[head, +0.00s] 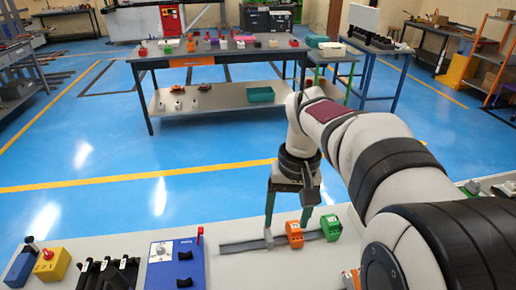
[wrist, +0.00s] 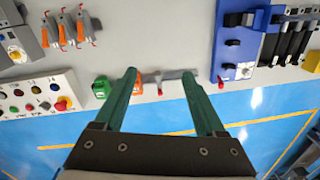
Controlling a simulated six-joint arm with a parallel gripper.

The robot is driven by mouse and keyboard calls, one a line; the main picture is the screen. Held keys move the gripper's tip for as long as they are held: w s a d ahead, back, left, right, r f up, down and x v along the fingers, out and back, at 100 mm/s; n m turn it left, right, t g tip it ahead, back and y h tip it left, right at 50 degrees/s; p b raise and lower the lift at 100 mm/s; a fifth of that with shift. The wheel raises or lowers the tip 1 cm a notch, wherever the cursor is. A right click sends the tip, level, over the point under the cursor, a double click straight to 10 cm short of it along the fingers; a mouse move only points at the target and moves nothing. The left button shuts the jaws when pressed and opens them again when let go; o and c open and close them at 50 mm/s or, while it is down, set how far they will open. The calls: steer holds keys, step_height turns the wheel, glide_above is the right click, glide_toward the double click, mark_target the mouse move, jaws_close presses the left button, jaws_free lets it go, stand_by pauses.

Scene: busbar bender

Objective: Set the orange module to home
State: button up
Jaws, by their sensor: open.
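The orange module (head: 294,234) sits on a grey rail (head: 240,245) on the bench, next to a green module (head: 331,227) on its right. My gripper (head: 288,227) is open and empty, pointing down over the rail near the orange module. In the wrist view the orange module (wrist: 138,88) is partly hidden behind my left finger, with the green module (wrist: 101,87) outside it. A small light grey stop (wrist: 158,83) on the rail shows between my fingers. I cannot tell whether a finger touches the orange module. No home mark is clear.
A blue device (head: 176,265) with a red-tipped lever (head: 200,236) stands left of the rail. Black holders (head: 108,272) and a yellow button box (head: 51,265) are farther left. A button panel (wrist: 38,98) and several orange-handled pieces (wrist: 72,32) show in the wrist view.

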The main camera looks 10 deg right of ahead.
mark_target(295, 226)
steer(key=w+d+f+n, duration=0.1)
steer(key=w+d+f, duration=0.25)
steer(key=w, duration=0.35)
steer(key=w+d+f+n, duration=0.1)
steer(key=w+d+f, duration=0.2)
steer(key=w+d, duration=0.3)
steer(key=shift+h, duration=0.4)
steer(key=f, duration=0.5)
steer(key=a+f, duration=0.1)
steer(key=f, duration=0.4)
steer(key=w+f, duration=0.1)
steer(key=f, duration=0.4)
steer(key=shift+a+f, duration=0.2)
steer(key=shift+f, duration=0.15)
jaws_close()
